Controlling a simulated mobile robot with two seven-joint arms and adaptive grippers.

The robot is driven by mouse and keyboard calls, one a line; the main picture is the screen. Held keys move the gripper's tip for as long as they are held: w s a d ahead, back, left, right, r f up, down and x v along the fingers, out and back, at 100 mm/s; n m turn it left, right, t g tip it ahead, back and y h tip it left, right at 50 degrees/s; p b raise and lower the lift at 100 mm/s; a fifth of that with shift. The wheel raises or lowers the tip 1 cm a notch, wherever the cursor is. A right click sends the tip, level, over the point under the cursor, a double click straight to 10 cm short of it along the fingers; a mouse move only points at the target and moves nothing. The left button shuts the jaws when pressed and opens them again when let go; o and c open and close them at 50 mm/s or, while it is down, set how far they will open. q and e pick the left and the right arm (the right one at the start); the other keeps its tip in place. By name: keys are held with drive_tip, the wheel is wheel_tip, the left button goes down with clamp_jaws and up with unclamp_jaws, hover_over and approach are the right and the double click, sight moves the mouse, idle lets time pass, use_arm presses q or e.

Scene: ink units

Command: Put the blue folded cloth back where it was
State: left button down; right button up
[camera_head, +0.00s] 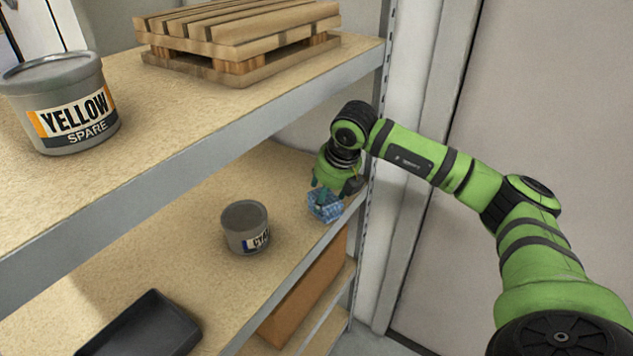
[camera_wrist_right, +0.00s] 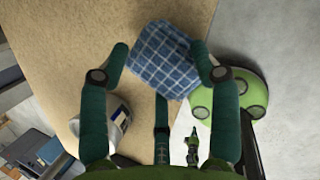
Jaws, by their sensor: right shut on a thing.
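The blue folded cloth (camera_head: 325,208) has a white check pattern. It is at the right end of the middle shelf (camera_head: 180,240), near the shelf's front edge. My right gripper (camera_head: 324,190) reaches down from above and is shut on it. In the right wrist view the cloth (camera_wrist_right: 163,62) sits between the dark green fingers, with the shelf board behind it. I cannot tell whether the cloth touches the board. My left gripper is not in view.
A grey cyan-labelled tin (camera_head: 245,228) stands left of the cloth. A black tray (camera_head: 145,326) lies nearer on that shelf. The upper shelf holds a yellow-labelled tin (camera_head: 62,105) and a wooden pallet (camera_head: 240,35). A metal upright (camera_head: 384,90) stands close by the right arm.

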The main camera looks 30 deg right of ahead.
sight(317, 189)
drive_tip(key=w+p, duration=0.1)
drive_tip(key=w, duration=0.2)
drive_tip(key=shift+w+r, duration=0.1)
drive_tip(key=shift+w, duration=0.1)
drive_tip(key=shift+w+p, duration=0.15)
drive_tip(key=shift+p, duration=0.15)
drive_tip(key=shift+f, duration=0.35)
drive_tip(key=shift+f, duration=0.25)
drive_tip(key=o, duration=1)
drive_tip(key=shift+r, duration=0.1)
